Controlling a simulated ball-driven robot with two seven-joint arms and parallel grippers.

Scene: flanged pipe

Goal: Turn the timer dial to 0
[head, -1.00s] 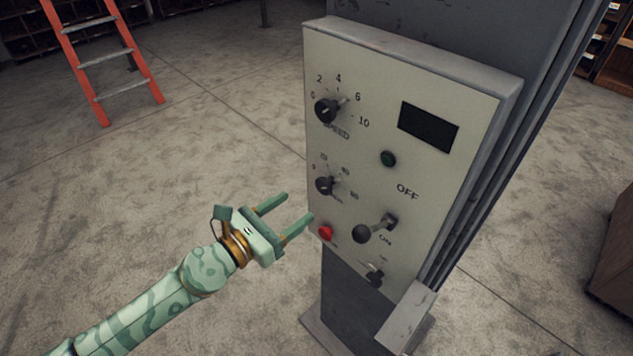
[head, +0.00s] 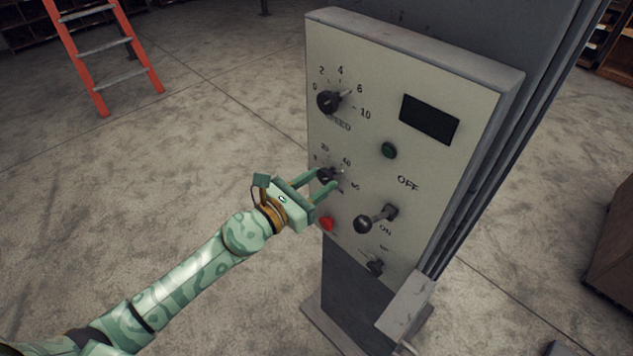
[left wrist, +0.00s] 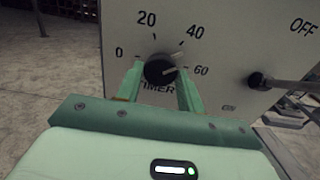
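The timer dial (left wrist: 160,69) is a black knob on the pale control panel, with marks 0, 20, 40 and 60 around it. The dial also shows in the head view (head: 326,174), partly covered by a finger. My left gripper (head: 324,180) is open, with its fingers on either side of the dial; in the left wrist view its fingertips (left wrist: 157,72) flank the knob. I cannot tell whether they touch it. My right gripper is not in view.
An orange ladder (head: 100,55) stands far left.

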